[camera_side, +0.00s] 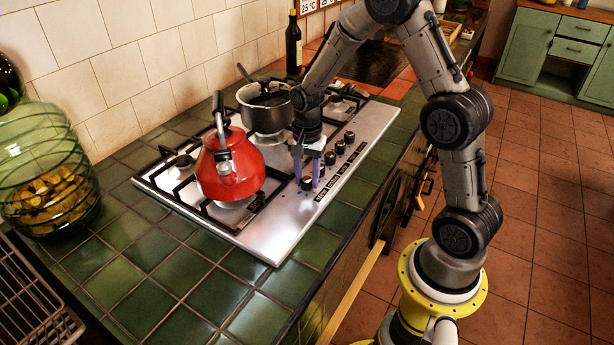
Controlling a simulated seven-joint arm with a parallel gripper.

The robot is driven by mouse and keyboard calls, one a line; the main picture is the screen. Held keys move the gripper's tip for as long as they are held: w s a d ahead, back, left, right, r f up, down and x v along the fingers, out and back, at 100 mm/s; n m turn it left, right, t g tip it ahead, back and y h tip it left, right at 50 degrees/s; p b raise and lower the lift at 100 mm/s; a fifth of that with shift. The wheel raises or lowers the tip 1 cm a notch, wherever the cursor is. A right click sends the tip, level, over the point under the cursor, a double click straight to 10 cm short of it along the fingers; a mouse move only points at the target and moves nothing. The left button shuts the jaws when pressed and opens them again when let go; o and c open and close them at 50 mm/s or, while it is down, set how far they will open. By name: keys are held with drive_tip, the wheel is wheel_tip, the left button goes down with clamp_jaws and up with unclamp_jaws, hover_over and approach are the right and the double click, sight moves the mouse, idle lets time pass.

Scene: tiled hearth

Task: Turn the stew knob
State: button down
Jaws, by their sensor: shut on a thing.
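A steel gas hob (270,228) is set in the green tiled counter. A row of black knobs (340,147) runs along its right edge. My gripper (308,178) points down at the near end of this row. Its purple fingers are shut on the nearest knob (307,185), one finger on each side. The fingers hide part of this knob. I cannot tell how far it is turned. The stew pot (265,118), steel with a spoon in it, stands on a burner behind my gripper.
A red kettle (231,168) stands on the burner just left of my gripper. A dark bottle (293,45) stands at the back. A green glass jar (45,180) and a wire rack (30,300) are at the left. The front counter tiles (180,290) are clear.

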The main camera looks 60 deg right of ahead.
sight(307, 179)
drive_tip(key=n, duration=0.5)
drive_tip(key=shift+n, duration=0.3)
drive_tip(key=n, duration=0.5)
drive_tip(key=shift+n, duration=0.3)
drive_tip(key=shift+c, duration=2.2)
unclamp_jaws()
drive_tip(key=shift+r, duration=0.1)
wheel_tip(307, 179, up, 14)
